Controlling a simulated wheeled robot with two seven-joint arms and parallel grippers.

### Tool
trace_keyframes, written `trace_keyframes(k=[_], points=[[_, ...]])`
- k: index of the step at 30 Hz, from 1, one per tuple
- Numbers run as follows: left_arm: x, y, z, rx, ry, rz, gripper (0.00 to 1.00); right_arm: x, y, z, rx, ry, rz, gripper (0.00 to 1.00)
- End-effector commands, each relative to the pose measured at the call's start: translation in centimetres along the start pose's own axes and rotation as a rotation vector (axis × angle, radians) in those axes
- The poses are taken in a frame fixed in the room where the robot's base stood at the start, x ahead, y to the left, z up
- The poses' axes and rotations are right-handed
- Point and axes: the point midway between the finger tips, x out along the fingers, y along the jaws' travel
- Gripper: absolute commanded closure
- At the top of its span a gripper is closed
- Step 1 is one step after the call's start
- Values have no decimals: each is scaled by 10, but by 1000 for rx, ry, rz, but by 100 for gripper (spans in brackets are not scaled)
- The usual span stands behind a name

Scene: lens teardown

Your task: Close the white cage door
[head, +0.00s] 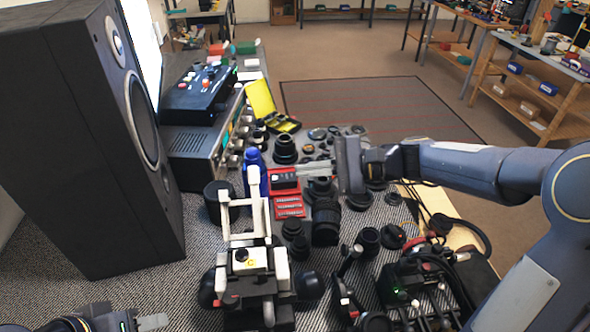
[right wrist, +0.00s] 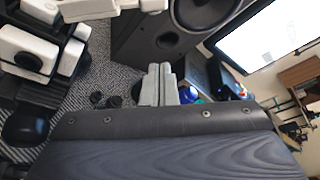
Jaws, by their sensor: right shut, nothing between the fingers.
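The white cage (head: 282,268) stands around a small dark device on the bench, low in the middle of the head view. A white frame (head: 228,215), seemingly its door, sticks out beyond the cage body, apparently open. White cage parts also show at left in the right wrist view (right wrist: 28,55). My right gripper (head: 303,172) is shut and empty, right of the frame's far end and apart from it, above the small cases. Its fingers show together in the right wrist view (right wrist: 158,85). My left gripper (head: 155,322) is at the bottom left edge, mostly cut off.
A large black speaker (head: 90,130) stands at left. A blue bottle (head: 254,165) stands close beyond the frame. Red cases (head: 288,207) and several dark lenses (head: 326,222) crowd the right side. The textured bench top (head: 190,270) is clear left of the cage.

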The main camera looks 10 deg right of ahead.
Motion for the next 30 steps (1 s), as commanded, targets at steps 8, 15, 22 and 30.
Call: trace_keyframes(k=[8, 15, 22, 30], points=[[-7, 3, -4, 0, 0, 0, 60, 58, 1, 2, 0, -4, 7, 100], [-17, 8, -9, 0, 0, 0, 60, 80, -2, 19, -3, 1, 2, 100], [-22, 10, -11, 0, 0, 0, 60, 74, 1, 37, -2, 1, 4, 100], [-22, 10, -11, 0, 0, 0, 60, 73, 1, 39, -2, 1, 3, 100]])
